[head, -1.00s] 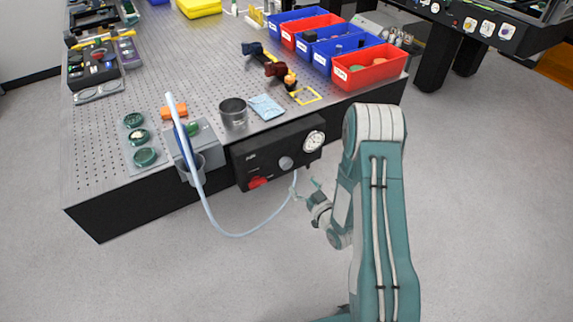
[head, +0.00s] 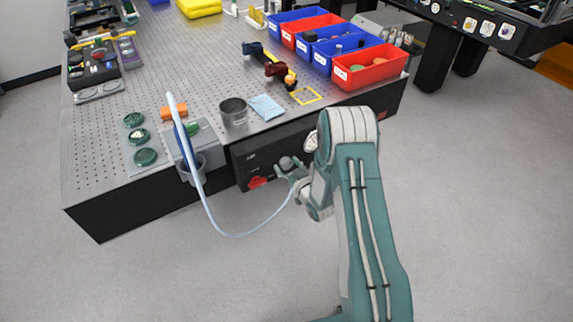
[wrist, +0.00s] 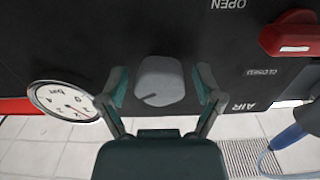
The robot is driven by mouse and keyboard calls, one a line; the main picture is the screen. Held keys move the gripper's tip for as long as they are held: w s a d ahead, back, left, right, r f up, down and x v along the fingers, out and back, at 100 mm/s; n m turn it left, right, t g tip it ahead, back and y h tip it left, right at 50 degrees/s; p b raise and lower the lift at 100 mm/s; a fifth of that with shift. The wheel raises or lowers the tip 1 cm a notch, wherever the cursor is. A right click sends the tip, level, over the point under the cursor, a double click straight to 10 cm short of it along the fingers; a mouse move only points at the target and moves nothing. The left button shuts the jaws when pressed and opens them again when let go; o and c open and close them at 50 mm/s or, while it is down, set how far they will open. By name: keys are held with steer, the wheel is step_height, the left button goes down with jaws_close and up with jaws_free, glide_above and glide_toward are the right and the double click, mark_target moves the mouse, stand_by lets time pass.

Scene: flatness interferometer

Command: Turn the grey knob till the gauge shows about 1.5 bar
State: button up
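The grey knob (wrist: 160,81) sits on the front of a black panel (head: 247,160) mounted at the table's front edge. In the wrist view my gripper (wrist: 161,88) is open, with one finger on each side of the knob and a gap visible at both sides. In the head view my gripper (head: 288,172) is at the panel front by the knob (head: 287,162). The round white gauge (wrist: 64,101) shows upside down and tilted in the wrist view; its exact reading is too small to tell. In the head view my arm mostly covers the gauge (head: 310,142).
A red lever (wrist: 292,34) is on the same panel, beside OPEN and CLOSED labels; it also shows in the head view (head: 258,182). A pale hose (head: 235,236) hangs in a loop below the panel. A metal cup (head: 233,113) stands on the perforated table above.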

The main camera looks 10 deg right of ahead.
steer(key=c, duration=0.6)
steer(key=shift+c, duration=0.2)
steer(key=shift+n, duration=0.3)
steer(key=o, duration=1.1)
steer(key=shift+o, duration=0.2)
steer(key=v, duration=1.2)
